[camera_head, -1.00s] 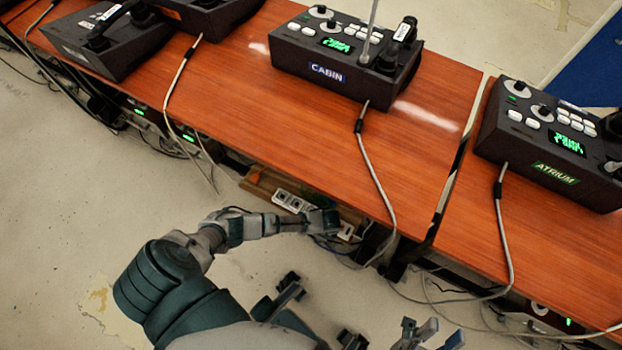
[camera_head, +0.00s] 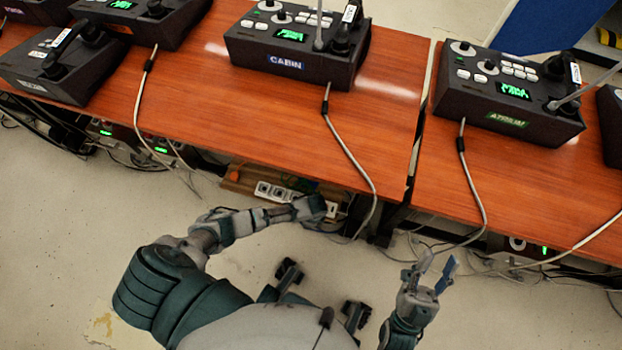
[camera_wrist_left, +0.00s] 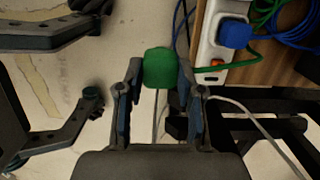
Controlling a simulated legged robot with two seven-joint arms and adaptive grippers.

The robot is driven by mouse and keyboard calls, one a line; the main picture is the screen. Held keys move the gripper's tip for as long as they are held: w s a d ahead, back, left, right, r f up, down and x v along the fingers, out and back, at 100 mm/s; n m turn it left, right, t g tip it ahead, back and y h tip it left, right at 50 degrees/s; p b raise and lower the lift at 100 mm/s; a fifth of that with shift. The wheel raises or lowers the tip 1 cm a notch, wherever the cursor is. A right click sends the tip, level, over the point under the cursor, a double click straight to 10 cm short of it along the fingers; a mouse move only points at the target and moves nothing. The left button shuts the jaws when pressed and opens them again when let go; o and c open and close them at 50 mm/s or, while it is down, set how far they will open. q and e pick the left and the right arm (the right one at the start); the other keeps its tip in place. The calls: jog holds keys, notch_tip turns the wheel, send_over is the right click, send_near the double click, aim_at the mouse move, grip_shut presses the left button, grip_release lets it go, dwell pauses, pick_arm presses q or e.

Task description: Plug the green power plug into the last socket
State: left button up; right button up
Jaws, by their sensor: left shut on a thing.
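In the left wrist view, the green power plug (camera_wrist_left: 160,68) sits between the two fingers of my left gripper (camera_wrist_left: 158,82), which is shut on it. A green cable runs from beside the gripper rightwards over the white power strip (camera_wrist_left: 208,52). A blue plug (camera_wrist_left: 234,32) is in the strip. In the head view, the power strip (camera_head: 264,188) lies below the table's front edge, and my left gripper (camera_head: 316,207) is at its right end, partly covering it. The green plug cannot be made out there. My right gripper (camera_head: 436,270) is open and empty, away from the strip.
The strip lies on a wooden board (camera_head: 232,180). The wooden table (camera_head: 250,110) carries several dark paging phones, including CABIN (camera_head: 285,60) and ATRIUM (camera_head: 507,121). Grey cables (camera_head: 352,160) hang over its front edge.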

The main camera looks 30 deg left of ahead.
pick_arm(q)
jog(key=w+a, duration=0.2)
jog(key=a, duration=0.8)
jog(key=shift+a, duration=0.2)
pick_arm(e)
jog(key=shift+r, duration=0.35)
pick_arm(q)
jog(key=w+a+b, duration=0.2)
jog(key=a, duration=0.9)
jog(key=shift+w+a, duration=0.25)
jog(key=shift+a, duration=0.15)
pick_arm(e)
jog(key=shift+w+f, duration=0.1)
jog(key=shift+f, duration=1.6)
pick_arm(q)
jog(key=a, duration=0.1)
jog(key=a+b, duration=0.1)
jog(key=a, duration=0.1)
jog(key=shift+w+a, duration=0.3)
jog(key=shift+a, duration=0.05)
pick_arm(e)
jog(key=shift+w+f+h, duration=0.1)
jog(key=shift+f+h, duration=0.2)
jog(key=shift+f, duration=0.6)
